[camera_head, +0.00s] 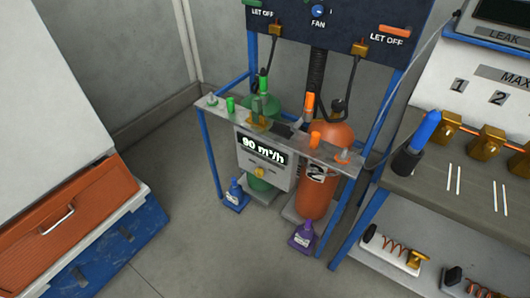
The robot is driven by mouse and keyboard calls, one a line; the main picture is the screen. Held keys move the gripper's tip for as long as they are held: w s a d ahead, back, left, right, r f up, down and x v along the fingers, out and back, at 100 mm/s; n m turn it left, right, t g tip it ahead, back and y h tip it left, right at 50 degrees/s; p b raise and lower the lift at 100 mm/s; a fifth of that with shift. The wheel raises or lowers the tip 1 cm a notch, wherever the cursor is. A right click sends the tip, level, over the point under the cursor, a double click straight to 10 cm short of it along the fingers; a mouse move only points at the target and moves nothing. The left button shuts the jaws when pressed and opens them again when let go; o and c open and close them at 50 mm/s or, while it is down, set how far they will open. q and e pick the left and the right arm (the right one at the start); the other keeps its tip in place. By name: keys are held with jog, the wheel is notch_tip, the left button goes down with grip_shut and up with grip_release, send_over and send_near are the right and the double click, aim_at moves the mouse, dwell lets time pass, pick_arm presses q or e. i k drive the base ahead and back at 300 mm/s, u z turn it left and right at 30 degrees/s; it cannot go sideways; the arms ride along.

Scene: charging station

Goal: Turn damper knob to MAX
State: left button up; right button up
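Neither of my grippers is in view. No knob carries a readable damper label. A small gold knob (260,172) sits on the front of a grey box with a display (263,150) reading "90 m³/h", in the middle of the view. A sign reading "MAX" (510,76) is on the white sloped panel at the upper right, beside the numbers 1 and 2. Below these numbers are gold blocky fittings (487,139) along the panel's lower edge; the right ones are cut off by the frame. I cannot tell the knob's setting.
A blue-framed stand (212,150) holds a green cylinder (262,104) and an orange cylinder (317,200). A dark panel (345,20) is above. A bench (430,190) with a blue-handled tool (424,130) is at right. An orange drawer unit (80,205) is at left.

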aim_at(259, 173)
jog(key=u, duration=0.05)
jog(key=k, duration=0.35)
jog(key=z, duration=1.2)
